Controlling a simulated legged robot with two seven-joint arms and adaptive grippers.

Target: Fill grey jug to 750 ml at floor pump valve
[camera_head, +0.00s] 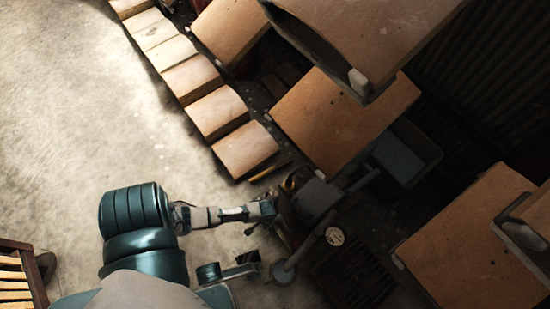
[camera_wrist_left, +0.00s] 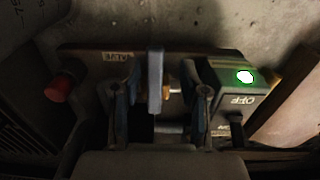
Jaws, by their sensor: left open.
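In the head view my left arm reaches right to the pump valve assembly, and its gripper (camera_head: 277,212) is small and dark there. In the left wrist view my left gripper (camera_wrist_left: 166,100) is open, with a finger on each side of an upright blue-grey lever (camera_wrist_left: 155,80). Whether a finger touches the lever cannot be told. Behind it is a plate with an upside-down label (camera_wrist_left: 115,57) that seems to read VALVE. I cannot make out the grey jug or my right gripper.
A red knob (camera_wrist_left: 58,88) is left of the lever. Open concrete floor (camera_head: 70,110) lies at left.

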